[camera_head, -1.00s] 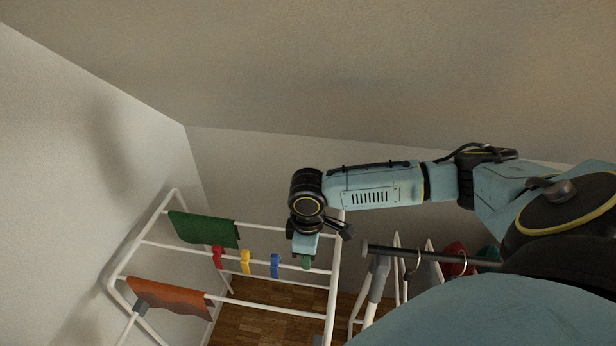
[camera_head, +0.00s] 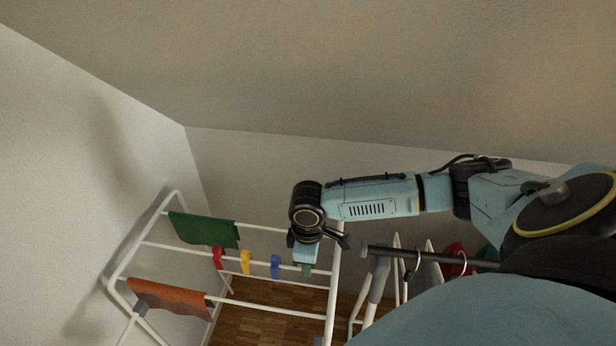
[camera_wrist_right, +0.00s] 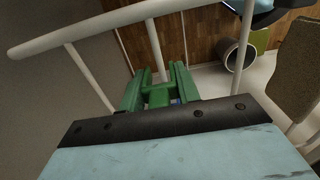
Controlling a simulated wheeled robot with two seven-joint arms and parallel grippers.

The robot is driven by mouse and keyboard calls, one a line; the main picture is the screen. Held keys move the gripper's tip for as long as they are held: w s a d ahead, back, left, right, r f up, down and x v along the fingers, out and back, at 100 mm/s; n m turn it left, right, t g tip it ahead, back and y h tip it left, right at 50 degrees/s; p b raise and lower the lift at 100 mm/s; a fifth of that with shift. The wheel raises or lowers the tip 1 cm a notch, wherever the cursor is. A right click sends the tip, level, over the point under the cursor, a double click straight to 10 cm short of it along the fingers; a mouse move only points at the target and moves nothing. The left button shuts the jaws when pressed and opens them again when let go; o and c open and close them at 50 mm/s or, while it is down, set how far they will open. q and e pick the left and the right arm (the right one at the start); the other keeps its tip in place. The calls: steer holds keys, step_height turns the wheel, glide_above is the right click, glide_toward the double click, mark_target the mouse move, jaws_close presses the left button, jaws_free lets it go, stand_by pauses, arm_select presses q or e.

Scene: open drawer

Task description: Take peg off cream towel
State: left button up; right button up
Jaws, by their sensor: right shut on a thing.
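My right gripper (camera_head: 305,268) is over the right part of the white drying rack's middle rail. It is shut on a green peg, a little of which shows at its tip in the head view. In the right wrist view a green H-shaped form (camera_wrist_right: 160,95) lies at the jaws beside a white rail; I cannot clearly separate peg from fingers. A red peg (camera_head: 218,257), a yellow peg (camera_head: 245,262) and a blue peg (camera_head: 275,266) sit on the same rail to the left. No cream towel can be made out. My left gripper is out of view.
A green cloth (camera_head: 203,229) hangs on the back rail and an orange-brown cloth (camera_head: 168,298) on the front rail. A dark bar (camera_head: 430,254) with hooks and hanging items stands close at the right. Walls enclose the left and back.

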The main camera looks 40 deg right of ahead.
steer(key=shift+f+b, duration=0.55)
steer(key=shift+f, duration=1.75)
steer(key=o, duration=1)
steer(key=shift+o, duration=0.2)
step_height(320, 180, up, 13)
steer(key=shift+r+p, duration=0.2)
steer(key=shift+p, duration=0.35)
